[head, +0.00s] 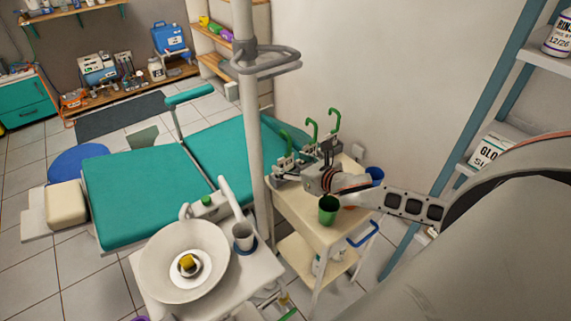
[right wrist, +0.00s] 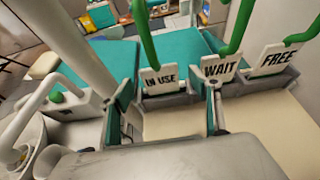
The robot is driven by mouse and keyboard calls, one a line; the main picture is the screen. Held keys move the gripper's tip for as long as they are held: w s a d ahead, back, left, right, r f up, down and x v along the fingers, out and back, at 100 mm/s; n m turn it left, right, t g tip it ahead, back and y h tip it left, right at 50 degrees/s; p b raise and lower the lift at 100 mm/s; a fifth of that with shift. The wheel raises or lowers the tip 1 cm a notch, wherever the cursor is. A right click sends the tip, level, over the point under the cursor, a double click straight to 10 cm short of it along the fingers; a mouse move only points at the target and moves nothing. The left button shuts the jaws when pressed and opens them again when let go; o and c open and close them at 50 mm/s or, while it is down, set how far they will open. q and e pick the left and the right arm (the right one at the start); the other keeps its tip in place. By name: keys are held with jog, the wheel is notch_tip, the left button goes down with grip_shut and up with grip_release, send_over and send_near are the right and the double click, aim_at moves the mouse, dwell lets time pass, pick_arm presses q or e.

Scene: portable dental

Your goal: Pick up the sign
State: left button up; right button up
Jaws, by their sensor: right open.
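Three white signs with green hooks stand in grey holders on a cream cart. In the right wrist view they read IN USE (right wrist: 160,80), WAIT (right wrist: 221,67) and FREE (right wrist: 277,59), from left to right. In the head view they are small, and their lettering cannot be read. My right gripper (right wrist: 167,98) is open and empty, with one finger to each side of the IN USE sign in the picture; whether it touches the sign cannot be told. In the head view my right gripper (head: 314,174) is over the cart top, close to the signs. My left gripper is not in view.
The cart (head: 291,210) also bears a green cup (head: 328,210) and a blue cup (head: 375,175), both close to my right arm. A grey pole (head: 252,130) rises left of the cart. A basin (head: 160,262) and a teal dental chair (head: 145,195) are further left.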

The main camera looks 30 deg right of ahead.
aim_at(286, 161)
jog(key=x, duration=0.2)
jog(key=shift+w, duration=0.35)
jog(key=shift+w+a+f, duration=0.1)
jog(key=shift+w+f, duration=0.1)
jog(key=shift+w, duration=0.15)
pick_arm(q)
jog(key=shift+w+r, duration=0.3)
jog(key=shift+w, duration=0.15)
pick_arm(e)
jog(key=c, duration=1.2)
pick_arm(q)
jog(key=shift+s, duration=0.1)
